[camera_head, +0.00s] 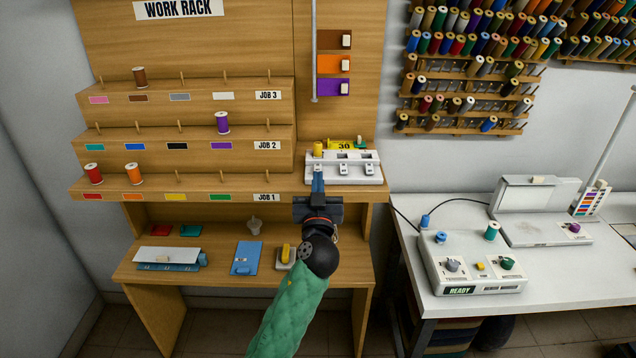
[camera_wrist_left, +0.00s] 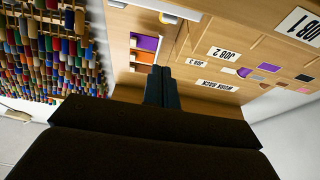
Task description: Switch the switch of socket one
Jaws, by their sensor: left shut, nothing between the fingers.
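A white switch unit (camera_head: 356,177) stands on the right end of the work rack's lower ledge. It has a row of dark sockets with small light switches in front; its socket numbers are too small to read. A yellow spool-like piece (camera_head: 318,149) stands at its left end, behind the leftmost position. My left gripper (camera_head: 318,180) is shut and empty, its fingertips in front of that left end, covering part of it. Whether they touch the switch there I cannot tell. In the left wrist view, the shut fingers (camera_wrist_left: 161,76) point at the rack.
A yellow tag marked 30 (camera_head: 343,145) and a green piece (camera_head: 360,141) are at the unit's back. Thread spools stand on the stepped rack at the left. A lower shelf holds a blue pad (camera_head: 246,258). A machine (camera_head: 470,268) sits on the white table at right.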

